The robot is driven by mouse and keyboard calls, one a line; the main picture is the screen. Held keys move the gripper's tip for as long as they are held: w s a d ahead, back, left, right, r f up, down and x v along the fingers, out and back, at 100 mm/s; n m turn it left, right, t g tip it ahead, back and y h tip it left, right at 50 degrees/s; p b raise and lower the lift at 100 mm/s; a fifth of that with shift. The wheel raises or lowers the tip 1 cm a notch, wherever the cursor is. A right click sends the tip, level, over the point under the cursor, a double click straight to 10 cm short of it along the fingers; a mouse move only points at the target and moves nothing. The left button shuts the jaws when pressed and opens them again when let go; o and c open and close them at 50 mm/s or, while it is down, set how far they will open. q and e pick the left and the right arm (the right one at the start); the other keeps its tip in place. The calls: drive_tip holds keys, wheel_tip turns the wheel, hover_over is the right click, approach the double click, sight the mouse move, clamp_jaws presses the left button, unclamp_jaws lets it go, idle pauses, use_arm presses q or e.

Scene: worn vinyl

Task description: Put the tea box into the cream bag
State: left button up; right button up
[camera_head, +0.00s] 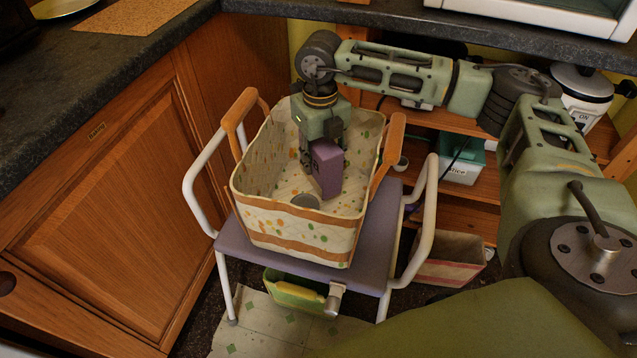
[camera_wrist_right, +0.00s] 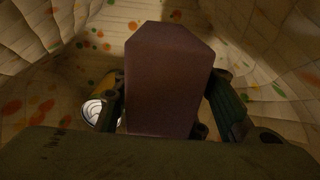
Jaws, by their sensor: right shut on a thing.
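The tea box is a purple box (camera_head: 326,167), held upright inside the cream bag (camera_head: 290,223). The bag is cream with coloured dots, orange bands and two orange handles, and stands open on a purple-grey seat. My right gripper (camera_head: 322,150) reaches down into the bag and is shut on the tea box. In the right wrist view the box (camera_wrist_right: 168,75) sits between the fingers (camera_wrist_right: 168,110), with the dotted bag walls (camera_wrist_right: 60,60) around it. I cannot tell whether the box touches the bag floor. My left gripper is not in view.
A grey round-topped item (camera_head: 305,201) lies in the bag near its front wall; its round end shows in the wrist view (camera_wrist_right: 95,112). The white-framed seat (camera_head: 382,225) stands between a wooden cupboard (camera_head: 105,205) and shelves. A green-yellow container (camera_head: 295,293) is below.

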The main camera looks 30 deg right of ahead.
wheel_tip(320, 180, down, 3)
drive_tip(key=shift+r, duration=0.2)
drive_tip(key=shift+f+b, duration=0.4)
drive_tip(key=shift+f, duration=1.05)
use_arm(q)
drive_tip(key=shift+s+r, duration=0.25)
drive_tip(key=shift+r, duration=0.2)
use_arm(e)
drive_tip(key=shift+f, duration=0.15)
drive_tip(key=o, duration=1.4)
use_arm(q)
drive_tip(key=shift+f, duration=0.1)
